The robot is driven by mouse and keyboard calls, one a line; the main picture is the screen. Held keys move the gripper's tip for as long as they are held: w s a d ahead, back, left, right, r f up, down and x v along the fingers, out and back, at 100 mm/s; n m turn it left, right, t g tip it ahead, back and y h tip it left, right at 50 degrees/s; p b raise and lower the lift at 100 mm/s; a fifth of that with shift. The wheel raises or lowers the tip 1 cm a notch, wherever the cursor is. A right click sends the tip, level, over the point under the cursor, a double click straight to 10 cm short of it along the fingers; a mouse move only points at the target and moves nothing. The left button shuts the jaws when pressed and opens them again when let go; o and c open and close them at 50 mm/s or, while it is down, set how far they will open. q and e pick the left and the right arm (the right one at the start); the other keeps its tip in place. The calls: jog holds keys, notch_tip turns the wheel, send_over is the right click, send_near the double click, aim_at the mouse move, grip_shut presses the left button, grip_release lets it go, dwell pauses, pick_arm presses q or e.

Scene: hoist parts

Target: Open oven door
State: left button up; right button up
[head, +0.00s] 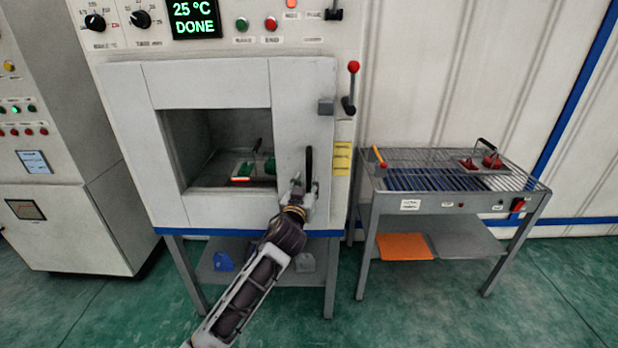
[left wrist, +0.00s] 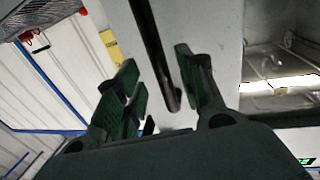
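The oven door (head: 215,84) is a light grey panel with a large window, and it looks shut. Its black vertical handle (head: 308,163) is on the right side of the panel. My left gripper (head: 303,188) is at the lower part of the handle. In the left wrist view, the handle (left wrist: 153,45) runs down between the two fingers of the left gripper (left wrist: 162,85). The fingers are apart, with gaps visible beside the bar. Green and red parts (head: 250,170) show through the window. My right gripper is in neither view.
A lever with a red knob (head: 352,68) stands right of the door. The display (head: 194,18) reads 25 °C DONE. A grated table (head: 450,207) with a red handled part (head: 483,160) stands to the right. A control cabinet (head: 75,225) stands left. Green floor is open in front.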

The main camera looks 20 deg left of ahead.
aim_at(308, 179)
pick_arm(q)
jog(key=shift+w+a, duration=0.2)
jog(key=shift+w, duration=1.95)
grip_shut()
